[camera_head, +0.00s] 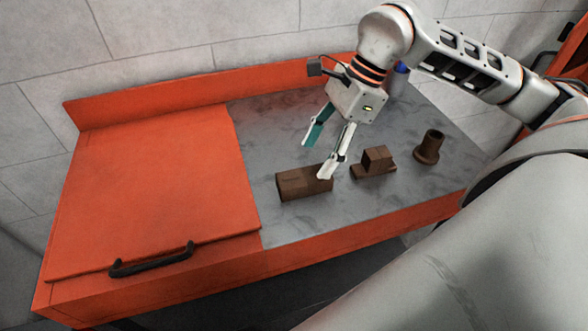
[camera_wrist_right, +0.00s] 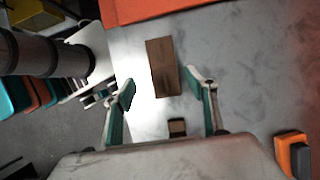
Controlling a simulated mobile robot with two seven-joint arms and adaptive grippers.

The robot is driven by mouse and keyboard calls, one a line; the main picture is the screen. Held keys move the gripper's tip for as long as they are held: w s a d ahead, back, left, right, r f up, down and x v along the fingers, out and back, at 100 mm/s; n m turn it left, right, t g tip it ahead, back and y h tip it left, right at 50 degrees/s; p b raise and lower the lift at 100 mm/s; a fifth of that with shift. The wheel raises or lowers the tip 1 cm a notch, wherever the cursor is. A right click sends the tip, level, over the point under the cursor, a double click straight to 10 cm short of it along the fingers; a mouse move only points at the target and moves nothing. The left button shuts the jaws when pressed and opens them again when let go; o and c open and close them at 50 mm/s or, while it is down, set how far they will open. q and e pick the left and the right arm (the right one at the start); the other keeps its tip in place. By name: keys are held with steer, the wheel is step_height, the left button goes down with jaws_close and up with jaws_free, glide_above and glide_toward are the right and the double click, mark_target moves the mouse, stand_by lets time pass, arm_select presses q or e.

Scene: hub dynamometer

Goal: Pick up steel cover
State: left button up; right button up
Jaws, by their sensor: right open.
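No part is plainly marked as the steel cover. Three brown parts stand on the grey worktop (camera_head: 265,130): a long block (camera_head: 297,186), a stepped block (camera_head: 375,160) and a flanged cylinder (camera_head: 430,147). I cannot tell for sure which is the cover. My right gripper (camera_head: 318,152) is open and empty, pointing down above the long block, with one finger overlapping its right end in the head view. In the right wrist view the long block (camera_wrist_right: 162,67) lies ahead between the spread fingers (camera_wrist_right: 161,82), and a small brown part (camera_wrist_right: 177,127) shows nearer. My left gripper is not in view.
An orange lid (camera_head: 160,190) with a black handle (camera_head: 152,260) covers the bench's left side. An orange back rail (camera_head: 180,103) runs along the grey wall. Bare worktop lies behind the long block. An orange and black object (camera_wrist_right: 293,155) shows at right in the wrist view.

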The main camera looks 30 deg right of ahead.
mark_target(306, 174)
steer(key=shift+w+d+f, duration=0.1)
steer(key=shift+d+f, duration=0.1)
steer(key=shift+d, duration=0.05)
steer(key=shift+x, duration=1.2)
steer(key=x, duration=0.4)
steer(key=shift+w+a, duration=0.2)
steer(key=shift+a, duration=0.05)
steer(key=shift+a+f, duration=0.1)
steer(key=shift+f, duration=0.15)
steer(key=shift+f, duration=0.25)
steer(key=c, duration=1.5)
